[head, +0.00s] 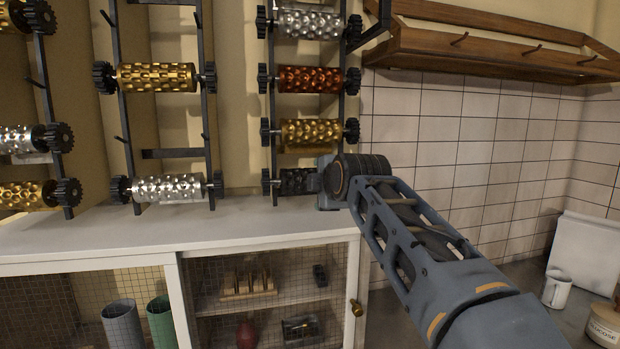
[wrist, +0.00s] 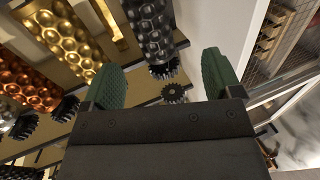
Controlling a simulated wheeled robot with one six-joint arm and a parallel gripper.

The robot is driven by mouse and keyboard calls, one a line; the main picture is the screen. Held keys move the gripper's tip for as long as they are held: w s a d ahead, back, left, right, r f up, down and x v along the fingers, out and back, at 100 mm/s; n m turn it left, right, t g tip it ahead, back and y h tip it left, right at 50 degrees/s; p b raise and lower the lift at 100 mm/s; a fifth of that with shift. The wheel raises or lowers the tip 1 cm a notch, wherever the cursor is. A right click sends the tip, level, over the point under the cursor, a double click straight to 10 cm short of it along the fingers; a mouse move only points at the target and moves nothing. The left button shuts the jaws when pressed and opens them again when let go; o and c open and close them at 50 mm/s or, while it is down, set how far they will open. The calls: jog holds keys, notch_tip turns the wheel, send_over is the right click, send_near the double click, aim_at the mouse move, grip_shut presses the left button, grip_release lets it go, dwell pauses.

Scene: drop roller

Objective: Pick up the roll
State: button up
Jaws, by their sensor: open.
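Several embossed rolls with black toothed end gears hang on dark racks. On the right rack are a silver roll (head: 306,23), a copper roll (head: 310,79), a gold roll (head: 311,132) and, lowest, a black roll (head: 297,182). The black roll also shows in the wrist view (wrist: 148,28), ahead of my gripper (wrist: 165,79). My gripper is open, its green fingers apart and nothing seen held. A black gear (wrist: 173,93) shows in the gap between the fingers. In the head view my wrist hides the black roll's right end and the fingertips.
A white cabinet top (head: 190,229) runs below the racks, with mesh-fronted shelves under it. Another silver roll (head: 168,188) and gold roll (head: 157,77) hang on the rack to the left. A wooden wall shelf (head: 470,50) juts out at upper right. A white mug (head: 557,288) stands lower right.

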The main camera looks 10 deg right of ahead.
jog(key=shift+n, duration=0.3)
jog(key=p+x, duration=0.2)
jog(key=x, duration=0.2)
jog(key=r+p+x, duration=0.1)
jog(key=x, duration=0.3)
jog(key=r+p+x, duration=0.1)
jog(key=p+x, duration=0.1)
jog(key=x, duration=0.2)
jog(key=shift+w+p, duration=0.35)
jog(key=shift+w, duration=0.05)
jog(key=shift+w+f, duration=0.4)
jog(key=shift+w, duration=0.25)
grip_shut()
jog(key=shift+r, duration=0.3)
